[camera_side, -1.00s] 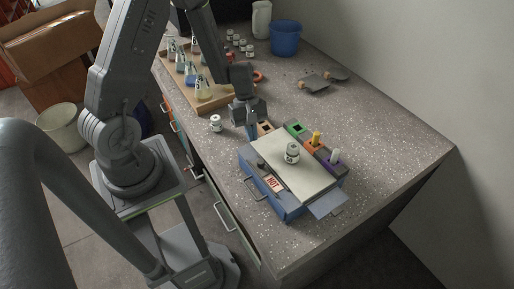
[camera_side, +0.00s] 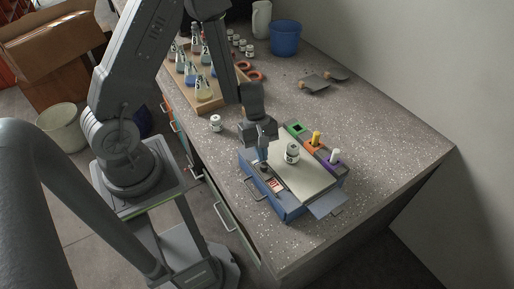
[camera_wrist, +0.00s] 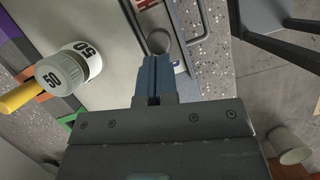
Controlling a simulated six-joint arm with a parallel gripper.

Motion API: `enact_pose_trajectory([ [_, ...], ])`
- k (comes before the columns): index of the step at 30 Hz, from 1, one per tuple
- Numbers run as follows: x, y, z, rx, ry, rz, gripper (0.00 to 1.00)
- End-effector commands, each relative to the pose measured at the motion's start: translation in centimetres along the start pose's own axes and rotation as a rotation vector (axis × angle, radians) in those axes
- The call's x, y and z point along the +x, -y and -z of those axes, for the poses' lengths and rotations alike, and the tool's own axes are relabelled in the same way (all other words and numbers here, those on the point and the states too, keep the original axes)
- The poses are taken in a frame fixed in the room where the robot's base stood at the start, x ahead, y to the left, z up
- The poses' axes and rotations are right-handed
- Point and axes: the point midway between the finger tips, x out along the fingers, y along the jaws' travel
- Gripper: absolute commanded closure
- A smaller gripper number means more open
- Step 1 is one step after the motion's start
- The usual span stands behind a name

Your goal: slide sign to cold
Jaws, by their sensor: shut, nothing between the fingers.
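The blue box (camera_side: 292,207) with a pale top plate (camera_side: 312,178) sits near the front edge of the bench. The sign with red HOT lettering (camera_side: 275,185) shows on its left part. Red lettering also shows at the top of the wrist view (camera_wrist: 176,8). A round grey knob (camera_wrist: 159,41) stands beside the sign strip. My gripper (camera_side: 263,159) is shut and empty, low over the box at the knob; its fingertips (camera_wrist: 154,58) are right by the knob. I cannot tell whether they touch it. My gripper hides part of the knob in the side view.
A white jar (camera_side: 292,152) stands on the top plate, close to my gripper.

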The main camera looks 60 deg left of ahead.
Motion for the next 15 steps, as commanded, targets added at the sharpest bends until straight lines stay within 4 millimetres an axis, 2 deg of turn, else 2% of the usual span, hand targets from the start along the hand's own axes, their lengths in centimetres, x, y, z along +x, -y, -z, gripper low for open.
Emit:
enact_pose_trajectory([
  [1,0.4,-0.1,-1.1,0.007,0.000,0.004,1.00],
  [6,1.4,-0.7,-3.4,0.004,-0.001,0.003,1.00],
  [15,1.8,-0.9,-4.3,-0.001,0.001,0.003,1.00],
])
